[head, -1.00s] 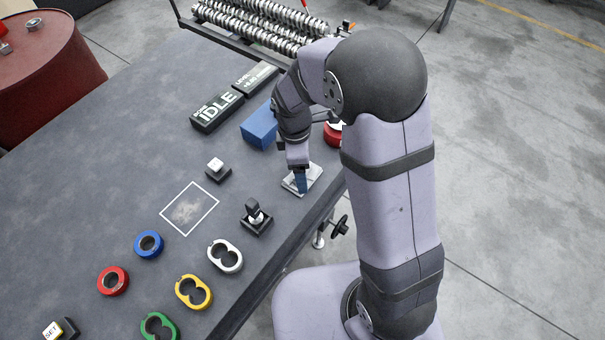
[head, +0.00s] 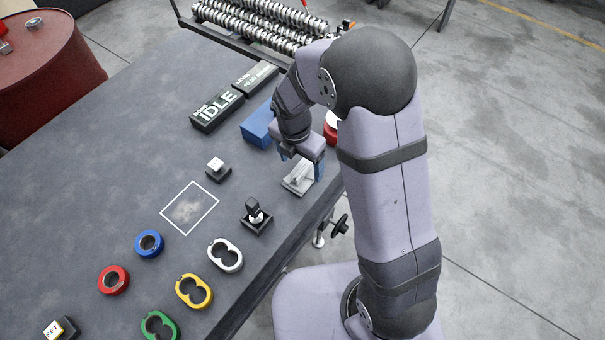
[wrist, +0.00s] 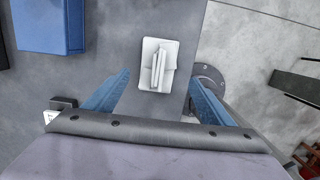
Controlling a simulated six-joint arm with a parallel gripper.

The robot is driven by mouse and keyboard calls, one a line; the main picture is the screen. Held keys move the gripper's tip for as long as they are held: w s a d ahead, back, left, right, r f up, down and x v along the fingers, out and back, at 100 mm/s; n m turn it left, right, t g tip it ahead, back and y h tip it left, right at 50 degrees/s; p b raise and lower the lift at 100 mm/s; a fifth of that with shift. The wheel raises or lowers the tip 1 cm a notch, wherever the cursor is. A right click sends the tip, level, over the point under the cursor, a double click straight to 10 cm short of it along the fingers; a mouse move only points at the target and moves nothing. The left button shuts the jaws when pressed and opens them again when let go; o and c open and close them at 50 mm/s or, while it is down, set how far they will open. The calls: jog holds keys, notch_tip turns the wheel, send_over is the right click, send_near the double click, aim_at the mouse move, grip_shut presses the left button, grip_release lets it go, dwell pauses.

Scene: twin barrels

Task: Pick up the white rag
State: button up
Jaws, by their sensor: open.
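The white rag (head: 296,180) lies folded on the table near its right edge, with a raised fold along its middle. In the wrist view the rag (wrist: 158,64) is in full sight, ahead of and between the fingers. My gripper (head: 302,170) is just above and beside the rag in the head view, with its blue fingers spread apart. In the wrist view my gripper (wrist: 163,78) is open with nothing between its fingertips. Part of the rag is hidden behind the gripper in the head view.
A blue box (head: 258,125) and a red round item (head: 331,128) stand near the arm. A small black switch base (head: 257,218) and a white-topped button (head: 217,170) are closer to the front. The table edge (head: 318,219) is close to the rag.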

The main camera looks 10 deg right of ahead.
aim_at(302, 170)
jog(key=shift+w+d+f+p, duration=0.1)
jog(key=shift+w+f+p, duration=0.1)
jog(key=shift+f, duration=0.7)
jog(key=shift+w+d+f+p, duration=0.1)
jog(key=shift+w+f, duration=0.1)
jog(key=shift+f, duration=0.75)
jog(key=shift+w+d+f+p, duration=0.1)
jog(key=shift+w+f+p, duration=0.1)
jog(key=shift+f, duration=0.7)
jog(key=c, duration=1.2)
